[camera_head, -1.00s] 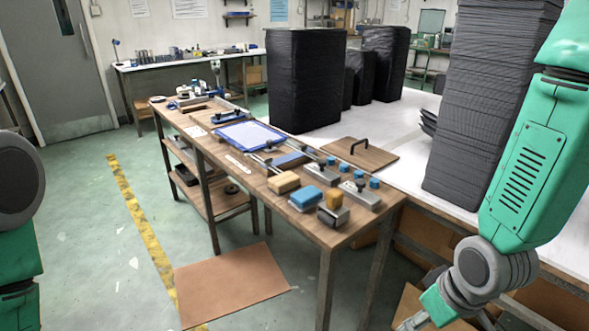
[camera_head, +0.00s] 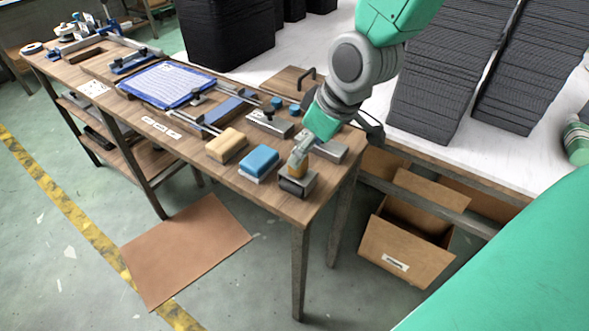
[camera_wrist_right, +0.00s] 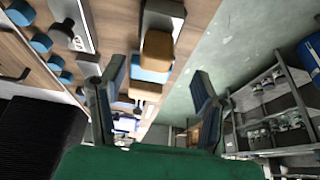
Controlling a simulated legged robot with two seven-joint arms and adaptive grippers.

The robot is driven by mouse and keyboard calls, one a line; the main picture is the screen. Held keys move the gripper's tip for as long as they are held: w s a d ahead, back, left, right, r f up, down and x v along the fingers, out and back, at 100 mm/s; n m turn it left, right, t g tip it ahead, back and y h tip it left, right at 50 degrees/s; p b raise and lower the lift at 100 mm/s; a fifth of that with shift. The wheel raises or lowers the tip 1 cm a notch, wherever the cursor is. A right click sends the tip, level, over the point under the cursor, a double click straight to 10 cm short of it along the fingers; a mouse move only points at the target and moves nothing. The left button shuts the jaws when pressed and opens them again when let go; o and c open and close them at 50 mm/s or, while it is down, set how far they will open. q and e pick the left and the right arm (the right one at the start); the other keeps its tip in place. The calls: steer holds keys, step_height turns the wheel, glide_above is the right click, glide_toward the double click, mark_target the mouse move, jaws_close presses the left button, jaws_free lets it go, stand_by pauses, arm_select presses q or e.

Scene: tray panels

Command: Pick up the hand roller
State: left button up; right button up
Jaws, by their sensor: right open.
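The hand roller (camera_head: 297,186) stands at the front right corner of the wooden workbench, with a dark grey body and a tan handle block on top. In the right wrist view, its tan handle (camera_wrist_right: 157,50) shows just beyond the fingertips and between their lines. My right gripper (camera_head: 299,158) is open and hangs directly over the roller, partly hiding the handle. Its two spread fingers also show in the wrist view (camera_wrist_right: 158,78), with nothing seen held between them. I cannot tell whether a finger touches the handle.
A blue sponge block (camera_head: 259,163) and a yellow block (camera_head: 227,145) lie left of the roller. A grey metal block (camera_head: 330,149) sits close behind my gripper. Black panel stacks (camera_head: 445,85) stand on the white table. An open cardboard box (camera_head: 412,225) is below right.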

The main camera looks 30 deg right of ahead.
mark_target(298, 172)
steer(key=shift+x, duration=1.1)
steer(key=x, duration=0.1)
steer(key=b+x, duration=0.1)
steer(key=x, duration=0.1)
steer(key=shift+w+d+f+b, duration=0.2)
steer(key=shift+f+b, duration=0.1)
steer(key=shift+f, duration=0.1)
steer(key=shift+w+a+f, duration=0.15)
steer(key=shift+f, duration=0.2)
steer(key=shift+r, duration=0.1)
jaws_close()
